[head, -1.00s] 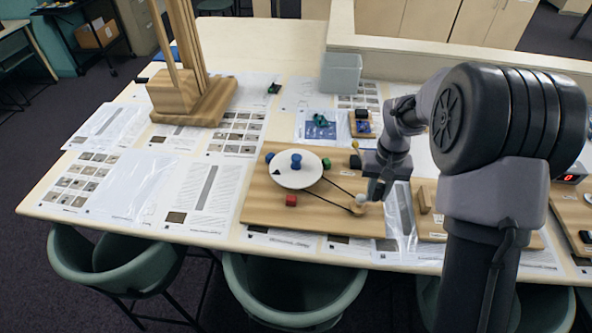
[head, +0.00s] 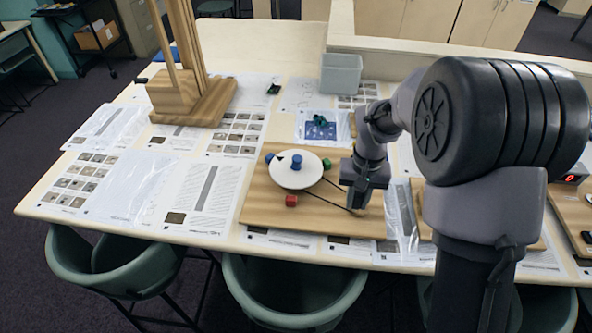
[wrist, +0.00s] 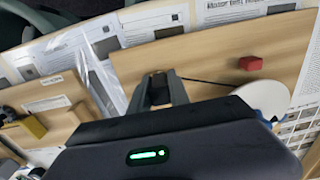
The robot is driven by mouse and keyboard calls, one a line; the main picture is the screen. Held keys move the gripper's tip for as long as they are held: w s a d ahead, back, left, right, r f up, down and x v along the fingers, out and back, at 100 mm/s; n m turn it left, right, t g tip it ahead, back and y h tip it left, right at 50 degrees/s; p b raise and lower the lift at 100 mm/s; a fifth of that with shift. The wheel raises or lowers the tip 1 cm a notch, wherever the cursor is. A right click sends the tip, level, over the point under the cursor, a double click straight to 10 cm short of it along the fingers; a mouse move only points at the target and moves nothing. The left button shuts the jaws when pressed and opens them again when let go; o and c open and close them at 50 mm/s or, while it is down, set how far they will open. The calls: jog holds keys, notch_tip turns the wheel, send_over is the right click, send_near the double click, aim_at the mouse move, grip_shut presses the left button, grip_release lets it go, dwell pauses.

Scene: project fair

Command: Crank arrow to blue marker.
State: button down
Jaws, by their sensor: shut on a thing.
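A white disc (head: 292,178) with a blue knob (head: 296,161) at its middle sits on a wooden board (head: 262,215). The dark arrow (head: 279,159) is small at the disc's upper left edge, close beside the blue marker (head: 269,157). A green marker (head: 326,163) is at the disc's right and a red marker (head: 291,201) in front. A dark belt runs from the disc to the crank. My gripper's fingers (wrist: 157,92) and the red marker (wrist: 250,62) also show in the wrist view.
A tall wooden stand (head: 195,100) is at the back left, and a grey bin (head: 341,73) at the back. Another wooden board lies right of the crank. Papers cover the table; green chairs (head: 292,290) stand along its front.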

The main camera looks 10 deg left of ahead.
jog(key=c, duration=1)
grip_release()
notch_tip(320, 180, up, 8)
jog(key=p, duration=0.6)
jog(key=shift+r+p, duration=0.15)
jog(key=shift+p, duration=0.2)
